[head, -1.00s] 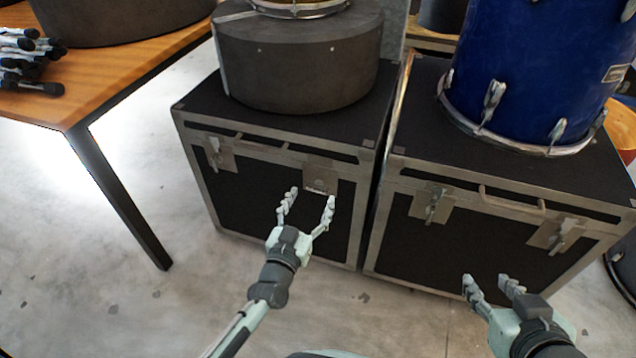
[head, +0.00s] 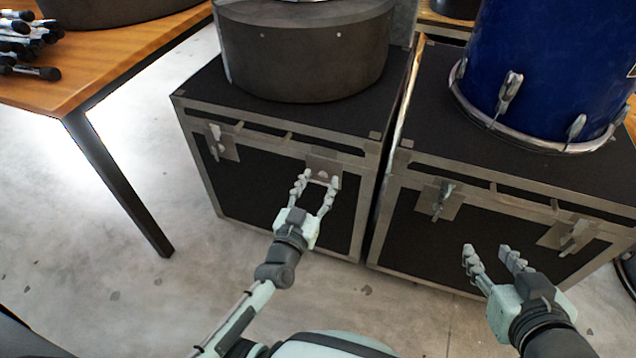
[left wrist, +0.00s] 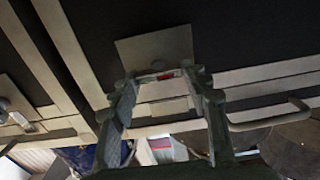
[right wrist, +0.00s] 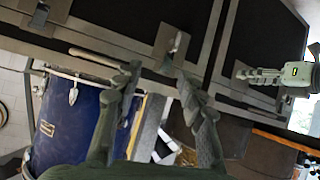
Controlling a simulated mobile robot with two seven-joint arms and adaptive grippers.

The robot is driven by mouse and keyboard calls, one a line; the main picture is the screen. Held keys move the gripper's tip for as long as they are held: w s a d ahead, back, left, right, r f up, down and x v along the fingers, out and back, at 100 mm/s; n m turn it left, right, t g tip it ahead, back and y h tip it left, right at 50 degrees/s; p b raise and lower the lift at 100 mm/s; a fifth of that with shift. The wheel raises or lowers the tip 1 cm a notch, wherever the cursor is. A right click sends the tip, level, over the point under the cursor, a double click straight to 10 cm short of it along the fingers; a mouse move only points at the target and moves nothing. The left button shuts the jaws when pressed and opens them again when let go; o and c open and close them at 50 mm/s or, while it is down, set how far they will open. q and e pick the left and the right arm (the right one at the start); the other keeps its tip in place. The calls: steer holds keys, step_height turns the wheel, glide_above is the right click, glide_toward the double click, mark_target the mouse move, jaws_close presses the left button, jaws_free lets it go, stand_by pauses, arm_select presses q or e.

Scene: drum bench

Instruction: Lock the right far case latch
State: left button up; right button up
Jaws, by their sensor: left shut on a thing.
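The right latch (head: 323,167) of the left black case (head: 262,180) is a metal plate on its front, near the right end. My left gripper (head: 317,181) is at this latch, its two fingers closed in on the lever part below the plate. In the left wrist view, the latch plate (left wrist: 158,47) lies just beyond the fingertips, and a light piece with a small red mark sits between them. The fingers partly hide the lever, so its exact angle is unclear. My right gripper (head: 489,253) is open and empty in front of the right case (head: 405,245).
The left case's other latch (head: 217,143) is near its left end. The right case has two latches, one on the left (head: 440,201) and one on the right (head: 570,235). A grey round drum case (head: 300,50) and a blue drum (head: 535,75) stand on top. A wooden table (head: 110,65) is left.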

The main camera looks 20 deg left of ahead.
arm_select(q)
steer(key=shift+c, duration=1.2)
